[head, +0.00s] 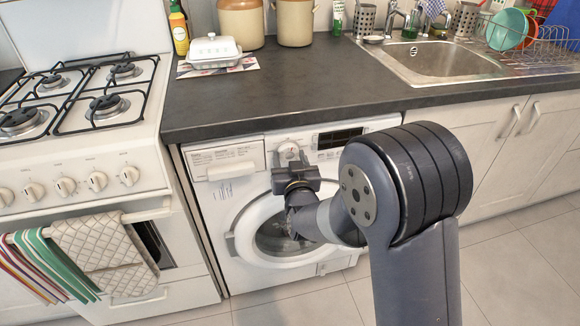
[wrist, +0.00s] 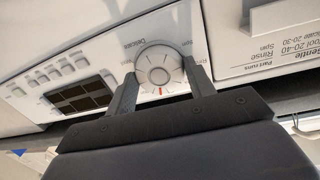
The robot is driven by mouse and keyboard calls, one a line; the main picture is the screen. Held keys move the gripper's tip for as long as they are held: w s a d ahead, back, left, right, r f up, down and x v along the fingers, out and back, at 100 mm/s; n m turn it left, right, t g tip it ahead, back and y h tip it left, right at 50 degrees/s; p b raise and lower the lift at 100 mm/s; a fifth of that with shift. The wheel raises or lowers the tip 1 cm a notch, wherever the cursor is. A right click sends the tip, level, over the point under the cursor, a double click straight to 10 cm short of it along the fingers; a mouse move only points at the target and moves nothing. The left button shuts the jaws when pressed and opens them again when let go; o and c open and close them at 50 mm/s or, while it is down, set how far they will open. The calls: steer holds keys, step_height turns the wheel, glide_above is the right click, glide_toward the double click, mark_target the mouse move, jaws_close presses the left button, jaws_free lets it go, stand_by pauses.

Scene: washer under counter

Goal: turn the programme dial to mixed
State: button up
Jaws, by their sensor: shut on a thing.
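The programme dial (head: 289,150) is a round pale knob on the white washer's (head: 217,203) control panel, under the counter. In the wrist view the dial (wrist: 160,67) sits between the two dark fingers of my gripper (wrist: 161,74), one on each side, and they are shut on it. A small red mark shows at its lower edge in that view. In the head view my gripper (head: 291,166) reaches the panel from the front and below. Small labels ring the dial, but I cannot read "mixed" among them; the fingers and palm hide part of the ring.
The detergent drawer (head: 226,160) is left of the dial. A dark display (head: 340,138) is to its right. The counter (head: 290,88) overhangs above, and the round door (head: 275,240) is below. A cooker (head: 85,150) stands at the left.

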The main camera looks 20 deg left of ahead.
steer(key=m+b, duration=0.6)
steer(key=b, duration=0.1)
steer(key=shift+f+b, duration=0.15)
steer(key=shift+b, duration=0.25)
steer(key=m+g+b, duration=0.1)
steer(key=m+b, duration=0.3)
steer(key=b, duration=0.1)
steer(key=shift+y, duration=0.3)
steer(key=m+b, duration=0.2)
steer(key=b, duration=0.1)
steer(key=shift+d+r, duration=0.1)
steer(key=shift+r, duration=0.25)
steer(key=o, duration=1)
steer(key=shift+w, duration=0.1)
